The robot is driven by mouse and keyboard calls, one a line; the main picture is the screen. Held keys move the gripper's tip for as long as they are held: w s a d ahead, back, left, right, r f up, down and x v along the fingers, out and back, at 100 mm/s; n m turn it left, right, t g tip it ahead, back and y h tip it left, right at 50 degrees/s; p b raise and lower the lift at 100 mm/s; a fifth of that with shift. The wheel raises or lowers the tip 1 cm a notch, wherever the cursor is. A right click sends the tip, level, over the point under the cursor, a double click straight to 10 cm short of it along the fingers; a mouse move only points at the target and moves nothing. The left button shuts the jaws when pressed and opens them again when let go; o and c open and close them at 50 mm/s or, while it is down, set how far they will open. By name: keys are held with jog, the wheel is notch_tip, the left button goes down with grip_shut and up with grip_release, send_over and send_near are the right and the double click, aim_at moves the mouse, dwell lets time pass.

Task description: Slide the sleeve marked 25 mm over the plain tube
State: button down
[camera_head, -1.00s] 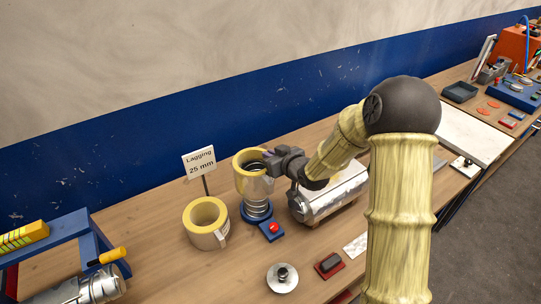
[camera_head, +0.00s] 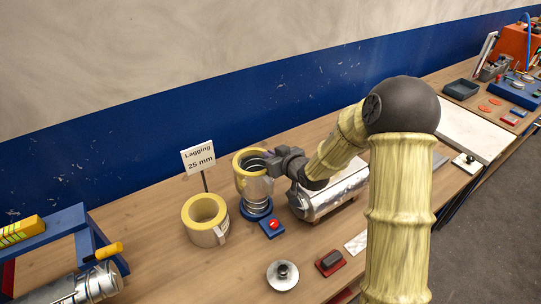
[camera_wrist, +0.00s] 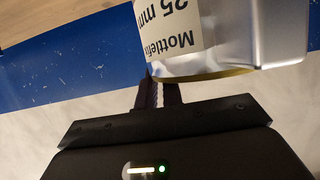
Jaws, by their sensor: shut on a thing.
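The held sleeve is a foil-faced ring with a thick yellow lining (camera_head: 241,163). In the wrist view the sleeve's label (camera_wrist: 176,28) reads "Mottlefix" and "25 mm" upside down. My gripper (camera_head: 272,164) is shut on the sleeve's wall at its upper right. Ribbed grey metal also shows inside the sleeve's top opening, so the sleeve appears to be around the tube. The sleeve's lower edge is above the blue base.
A second yellow-lined sleeve (camera_head: 205,232) stands on the bench to the left, by the "Lagging 25 mm" sign (camera_head: 198,160). A blue block with a red button (camera_head: 271,228) is close in front of the base. A foil-covered cylinder (camera_head: 331,195) lies at right, below my arm.

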jog(key=shift+f, duration=0.3)
jog(key=c, duration=1.5)
grip_release()
jog(key=shift+s, duration=0.1)
jog(key=shift+s+f, duration=0.1)
jog(key=shift+s, duration=0.15)
jog(key=v, duration=0.5)
jog(key=b+v, duration=0.1)
jog(key=v, duration=0.5)
jog(key=b+v, duration=0.1)
jog(key=v, duration=0.5)
jog(key=shift+d+r, duration=0.25)
jog(key=shift+r, duration=0.1)
